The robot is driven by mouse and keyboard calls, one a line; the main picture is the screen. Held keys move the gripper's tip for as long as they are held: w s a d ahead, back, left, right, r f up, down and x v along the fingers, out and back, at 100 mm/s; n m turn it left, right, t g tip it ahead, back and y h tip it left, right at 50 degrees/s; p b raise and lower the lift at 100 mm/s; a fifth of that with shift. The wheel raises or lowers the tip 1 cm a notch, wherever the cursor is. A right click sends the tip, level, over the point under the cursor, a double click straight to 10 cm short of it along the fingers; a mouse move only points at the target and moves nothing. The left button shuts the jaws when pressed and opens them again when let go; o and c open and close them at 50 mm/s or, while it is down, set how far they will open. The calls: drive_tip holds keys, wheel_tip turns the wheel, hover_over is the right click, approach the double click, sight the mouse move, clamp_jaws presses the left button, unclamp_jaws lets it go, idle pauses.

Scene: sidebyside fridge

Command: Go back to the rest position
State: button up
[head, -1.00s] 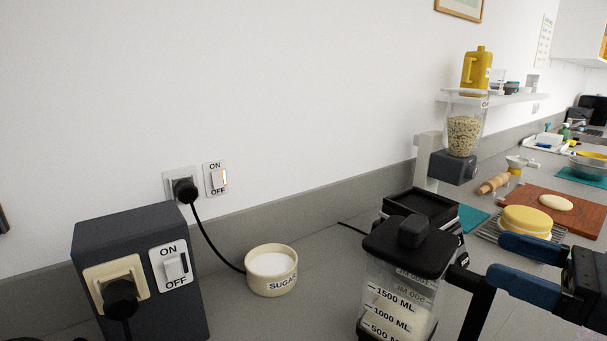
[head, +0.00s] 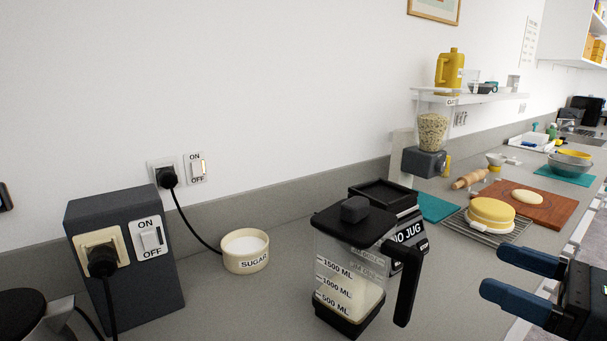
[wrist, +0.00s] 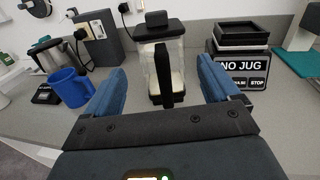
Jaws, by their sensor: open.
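My gripper (head: 506,276) has blue fingers, spread open and empty, at the lower right of the head view. The blender jug (head: 350,270) stands upright on the counter, with a black lid, black handle and pale contents. It is left of my gripper and apart from it. In the wrist view my open gripper (wrist: 163,85) faces the jug (wrist: 178,50), whose handle shows between the fingers with no visible contact. The blender base (head: 408,235), with a "NO JUG" display, sits behind the jug.
A sugar bowl (head: 245,252) and a dark socket box (head: 125,250) stand to the left. A yellow cake (head: 491,213) on a rack and a wooden board (head: 540,207) lie to the right. A blue mug (wrist: 70,88) shows in the wrist view. Counter in front of the bowl is clear.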

drive_tip(key=s+a+f+n+t+h, duration=0.1)
drive_tip(key=s+f+h, duration=0.15)
drive_tip(key=f, duration=0.45)
drive_tip(key=s+a+f+n+t+h, duration=0.1)
drive_tip(key=s+a+f+h, duration=0.1)
drive_tip(key=f+h, duration=0.35)
drive_tip(key=s+a+f+n+g+h, duration=0.1)
drive_tip(key=s+f+n+h, duration=0.2)
drive_tip(key=s+f+n, duration=0.5)
drive_tip(key=s+a+r+n, duration=0.1)
drive_tip(key=s+r+n, duration=0.2)
drive_tip(key=s+n, duration=0.5)
drive_tip(key=s+a+r+n+t+h, duration=0.1)
drive_tip(key=s+r+n, duration=0.2)
drive_tip(key=s+n, duration=0.5)
drive_tip(key=s, duration=0.7)
drive_tip(key=shift+a+r+n, duration=0.25)
drive_tip(key=shift+a+n, duration=0.15)
